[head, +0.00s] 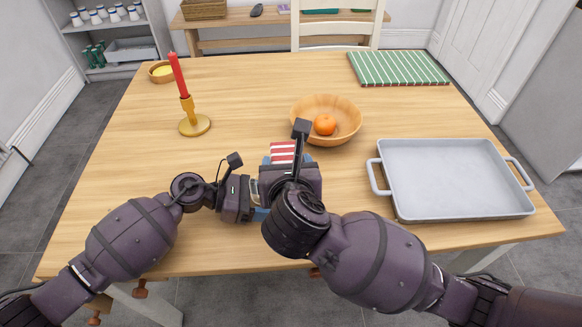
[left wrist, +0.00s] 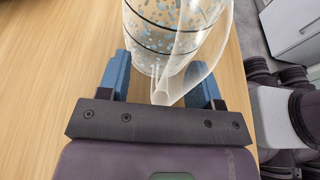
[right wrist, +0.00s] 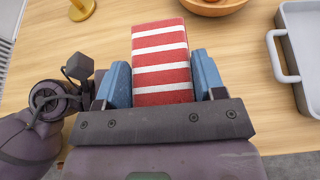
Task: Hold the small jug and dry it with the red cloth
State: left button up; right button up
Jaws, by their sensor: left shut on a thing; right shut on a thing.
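The small jug (left wrist: 178,45) is clear, with blue specks, dark bands and a clear handle. My left gripper (left wrist: 163,82) is shut on it, with a blue finger on each side and the handle toward the palm. In the head view the jug is mostly hidden behind my right gripper (head: 284,160). The red cloth (right wrist: 161,62), with white stripes, is in my right gripper (right wrist: 160,80), which is shut on it; the cloth also shows in the head view (head: 284,151). The two grippers are close together above the table's near half. I cannot tell whether cloth and jug touch.
A wooden bowl (head: 346,112) with an orange (head: 324,124) stands just beyond the grippers. A grey tray (head: 446,180) is at the right. A red candle in a brass holder (head: 194,125) stands at the left. A green striped mat (head: 398,68) lies far right.

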pick_arm(q)
jog(key=c, duration=0.7)
pick_arm(e)
jog(key=shift+a+f, duration=0.15)
jog(key=shift+a, duration=0.1)
pick_arm(q)
jog(key=shift+c, duration=0.6)
pick_arm(e)
jog(key=shift+a, duration=0.45)
pick_arm(q)
jog(key=shift+f, duration=0.1)
pick_arm(e)
jog(key=shift+d, duration=1.55)
jog(key=shift+a, duration=1.55)
jog(key=shift+r, duration=3.6)
